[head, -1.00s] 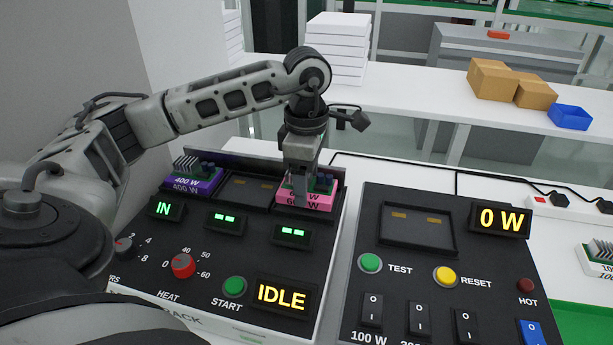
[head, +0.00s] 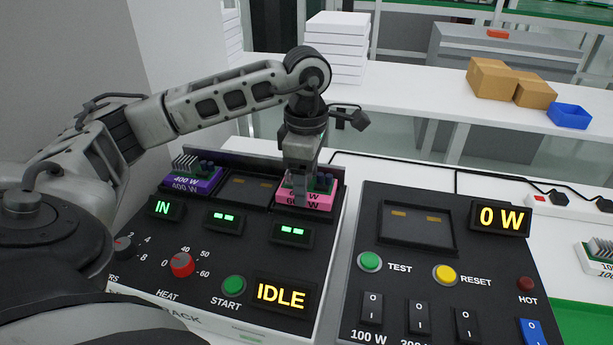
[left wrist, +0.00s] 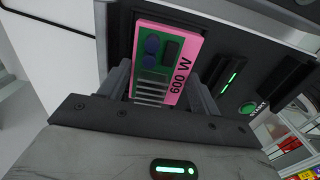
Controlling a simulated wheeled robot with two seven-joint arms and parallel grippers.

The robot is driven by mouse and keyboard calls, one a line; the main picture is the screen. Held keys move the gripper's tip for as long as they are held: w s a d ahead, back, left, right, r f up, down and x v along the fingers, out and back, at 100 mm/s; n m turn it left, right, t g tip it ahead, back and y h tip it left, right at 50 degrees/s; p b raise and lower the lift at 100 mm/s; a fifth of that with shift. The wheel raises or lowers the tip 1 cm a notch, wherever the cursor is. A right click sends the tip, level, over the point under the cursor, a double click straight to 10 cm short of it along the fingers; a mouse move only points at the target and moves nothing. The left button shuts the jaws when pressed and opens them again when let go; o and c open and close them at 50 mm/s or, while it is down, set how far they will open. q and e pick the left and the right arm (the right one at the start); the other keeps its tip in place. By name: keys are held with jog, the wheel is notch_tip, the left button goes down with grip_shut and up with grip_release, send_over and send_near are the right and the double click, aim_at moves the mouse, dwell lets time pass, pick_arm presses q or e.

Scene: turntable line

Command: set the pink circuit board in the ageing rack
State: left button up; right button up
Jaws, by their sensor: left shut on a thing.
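The pink circuit board (head: 318,200), marked 600 W, is at the right slot of the black ageing rack (head: 205,262). My left gripper (head: 300,190) points down from above and is shut on it. The left wrist view shows the pink board (left wrist: 182,72) with its green top between the two fingers. Whether it rests on the slot floor is hard to tell. A purple 400 W board (head: 193,185) sits in the left slot, whose display reads IN. The middle slot (head: 247,189) is empty. The display below the pink board shows two green dashes. My right gripper is not in view.
The rack's IDLE display (head: 281,296), green START button (head: 234,286) and red HEAT knob (head: 183,265) are on its front. A test panel (head: 420,275) with an empty recess stands to the right. A white board (head: 597,258) lies at the far right.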

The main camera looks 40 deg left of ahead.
pick_arm(q)
jog(key=shift+f+b, duration=0.5)
jog(key=shift+f, duration=0.1)
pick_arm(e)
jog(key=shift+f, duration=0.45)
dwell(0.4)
pick_arm(q)
jog(key=o, duration=1.2)
jog(key=shift+r, duration=0.35)
notch_tip(320, 180, up, 15)
jog(key=p, duration=0.4)
jog(key=shift+r, duration=0.2)
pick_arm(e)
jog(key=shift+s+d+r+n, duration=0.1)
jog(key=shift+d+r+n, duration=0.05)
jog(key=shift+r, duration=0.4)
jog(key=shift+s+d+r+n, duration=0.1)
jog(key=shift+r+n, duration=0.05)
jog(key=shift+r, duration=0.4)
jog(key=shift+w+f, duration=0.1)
